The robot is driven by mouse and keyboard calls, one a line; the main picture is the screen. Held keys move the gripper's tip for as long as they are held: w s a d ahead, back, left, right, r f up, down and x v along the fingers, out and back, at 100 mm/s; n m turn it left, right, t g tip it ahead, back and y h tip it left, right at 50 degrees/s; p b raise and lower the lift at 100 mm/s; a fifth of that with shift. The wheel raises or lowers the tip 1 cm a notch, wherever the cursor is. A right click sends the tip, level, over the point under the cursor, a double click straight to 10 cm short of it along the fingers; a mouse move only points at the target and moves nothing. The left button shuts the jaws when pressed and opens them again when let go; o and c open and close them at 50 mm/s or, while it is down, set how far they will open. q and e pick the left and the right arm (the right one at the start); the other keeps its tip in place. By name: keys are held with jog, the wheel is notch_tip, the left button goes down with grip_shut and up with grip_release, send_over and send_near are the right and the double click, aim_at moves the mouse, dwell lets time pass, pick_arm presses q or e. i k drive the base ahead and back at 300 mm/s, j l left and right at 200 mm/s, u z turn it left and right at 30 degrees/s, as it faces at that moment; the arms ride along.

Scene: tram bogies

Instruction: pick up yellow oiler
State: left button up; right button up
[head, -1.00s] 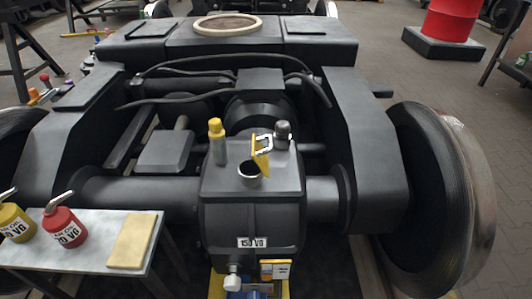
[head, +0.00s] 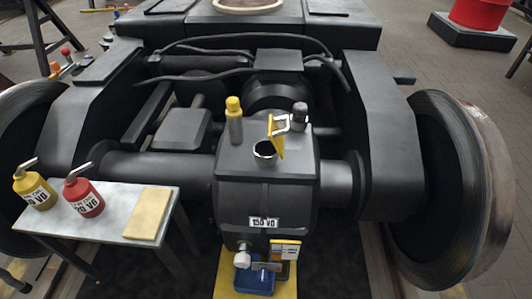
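The yellow oiler (head: 35,190) stands upright at the left end of a small grey table (head: 90,222), at the left of the head view. It has a metal spout and a white label whose text I can read only in part, ending in "VG". A red oiler (head: 84,197) stands close to its right on the same table. The gearbox housing (head: 266,195) at the centre carries a "150 VG" label, an open round filler hole with a raised yellow flap, and a yellow-topped cylinder. Neither of my grippers shows in the head view.
A yellow cloth or pad (head: 147,227) lies at the table's right end. A large wheel (head: 455,180) stands at the right. A blue container (head: 254,280) sits below the gearbox on a yellow base. A red drum (head: 480,14) is at the back right.

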aim_at(31, 186)
jog(key=u, duration=1.8)
